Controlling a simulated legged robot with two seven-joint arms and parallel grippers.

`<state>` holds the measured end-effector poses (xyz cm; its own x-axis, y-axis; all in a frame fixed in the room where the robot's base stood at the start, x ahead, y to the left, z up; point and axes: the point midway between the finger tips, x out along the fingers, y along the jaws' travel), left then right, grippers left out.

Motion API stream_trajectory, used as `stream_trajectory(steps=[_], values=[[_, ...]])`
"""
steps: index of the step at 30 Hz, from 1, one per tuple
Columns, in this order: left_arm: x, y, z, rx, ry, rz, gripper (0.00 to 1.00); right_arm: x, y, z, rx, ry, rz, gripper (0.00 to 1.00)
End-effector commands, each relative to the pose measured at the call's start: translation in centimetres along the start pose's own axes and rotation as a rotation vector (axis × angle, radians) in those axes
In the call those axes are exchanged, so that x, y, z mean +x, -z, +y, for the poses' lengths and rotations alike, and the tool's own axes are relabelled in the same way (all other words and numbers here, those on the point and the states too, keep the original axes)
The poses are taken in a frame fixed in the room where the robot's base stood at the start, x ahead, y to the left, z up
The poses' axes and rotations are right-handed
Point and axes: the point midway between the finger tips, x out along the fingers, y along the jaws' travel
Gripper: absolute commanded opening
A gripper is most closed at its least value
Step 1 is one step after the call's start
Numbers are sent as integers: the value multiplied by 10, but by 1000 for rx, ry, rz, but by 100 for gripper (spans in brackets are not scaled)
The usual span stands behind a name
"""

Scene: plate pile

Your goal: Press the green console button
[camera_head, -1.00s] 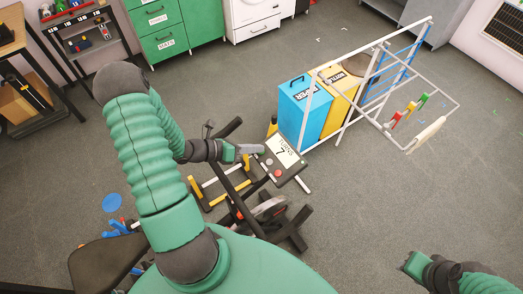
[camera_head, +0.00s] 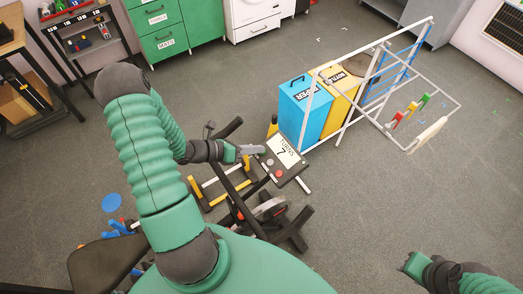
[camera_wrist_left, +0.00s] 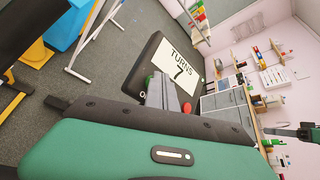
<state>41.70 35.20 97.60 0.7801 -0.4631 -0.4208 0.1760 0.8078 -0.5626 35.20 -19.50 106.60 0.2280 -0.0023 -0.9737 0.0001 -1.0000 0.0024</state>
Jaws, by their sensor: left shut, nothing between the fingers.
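The console (camera_head: 290,170) is a dark tilted panel on the exercise bike, with a white screen reading "TURNS 7" (camera_head: 284,151). A red button (camera_head: 278,173) and a paler button (camera_head: 270,162) show on its lower left part. My left gripper (camera_head: 262,149) is shut and empty, with its tips at the console's left edge. In the left wrist view the shut fingers (camera_wrist_left: 165,92) overlap the console's near part beside the red button (camera_wrist_left: 187,107). My right gripper (camera_head: 412,264) is at the lower right, far from the console.
A blue bin (camera_head: 303,108) and a yellow bin (camera_head: 338,95) stand behind the console. A white drying rack (camera_head: 371,119) with coloured pegs is to their right. Green drawers (camera_head: 167,40) and a white appliance (camera_head: 262,12) line the back. Open floor lies at right.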

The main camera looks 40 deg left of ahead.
Motion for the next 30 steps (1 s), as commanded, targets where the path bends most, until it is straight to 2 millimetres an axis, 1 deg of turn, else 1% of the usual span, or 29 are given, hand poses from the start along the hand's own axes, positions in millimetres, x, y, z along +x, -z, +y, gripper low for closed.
stream_trajectory(steps=[9,16,25,28,30], values=[[1,1,0,1,-1,0,0,1,0,0,0,0,0,36],[-6,-6,-7,0,0,0,0,-11,3,0,0,0,0,36],[-6,-5,-7,0,0,0,0,-11,3,0,0,0,0,36],[-11,-10,-11,0,-1,0,0,-18,4,0,0,0,0,36],[-17,-15,-16,1,-1,0,0,-26,6,0,0,0,0,36]])
